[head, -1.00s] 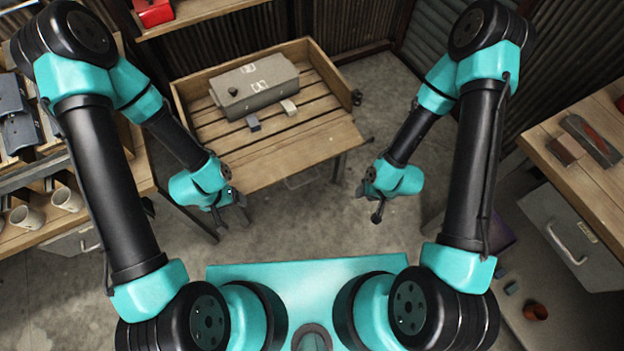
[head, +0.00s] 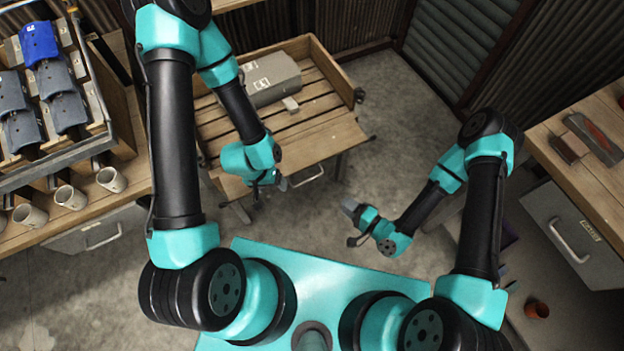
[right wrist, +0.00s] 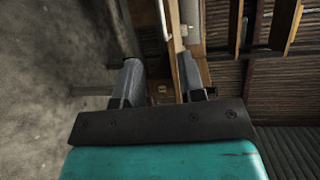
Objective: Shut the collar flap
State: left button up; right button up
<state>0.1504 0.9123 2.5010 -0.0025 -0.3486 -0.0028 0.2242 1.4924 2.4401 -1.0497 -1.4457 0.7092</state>
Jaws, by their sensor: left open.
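I cannot make out a collar flap in either view. A long grey case (head: 272,82) with white labels sits on the slatted wooden bench (head: 335,135); my left arm hides its left part. My left gripper (head: 277,184) is open, in front of the bench's near edge and apart from the case. My right gripper (head: 350,222) is over bare floor to the right of it. The right wrist view shows its two fingers (right wrist: 160,85) spread apart with nothing between them.
A side bench (head: 555,115) with tools stands at the right. Open floor lies between.

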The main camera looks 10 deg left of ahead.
aim_at(309, 179)
jog(key=shift+x, duration=8.7)
grip_shut()
